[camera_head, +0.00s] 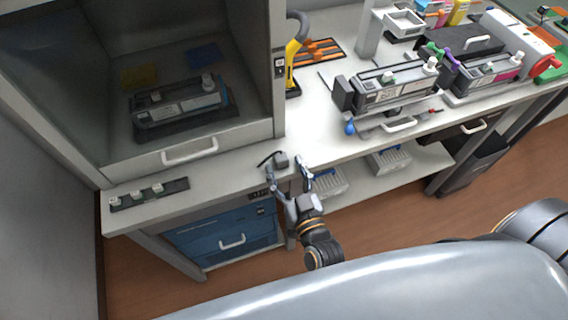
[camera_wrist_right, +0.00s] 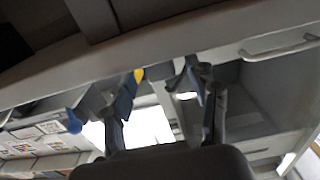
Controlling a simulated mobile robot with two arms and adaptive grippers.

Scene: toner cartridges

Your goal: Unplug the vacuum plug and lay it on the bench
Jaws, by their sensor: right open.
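A small dark grey plug (camera_head: 281,160) with a short black cable at its left appears to lie on the bench (camera_head: 237,163) near its front edge. My right gripper (camera_head: 287,168) is open in the head view, with its fingertips apart on either side of the plug at the bench edge. I cannot tell whether they touch it. The right wrist view shows both fingers spread (camera_wrist_right: 160,82), with no plug clearly visible between them. A dark socket panel (camera_head: 262,194) sits on the front below the bench top, left of the gripper. My left gripper is not in view.
A glass-fronted cabinet (camera_head: 190,150) stands behind left. A dark strip with white knobs (camera_head: 149,194) lies at the front left. A blue drawer unit (camera_head: 210,236) is below. A toner cartridge (camera_head: 393,91) stands right. The bench right of the plug is clear.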

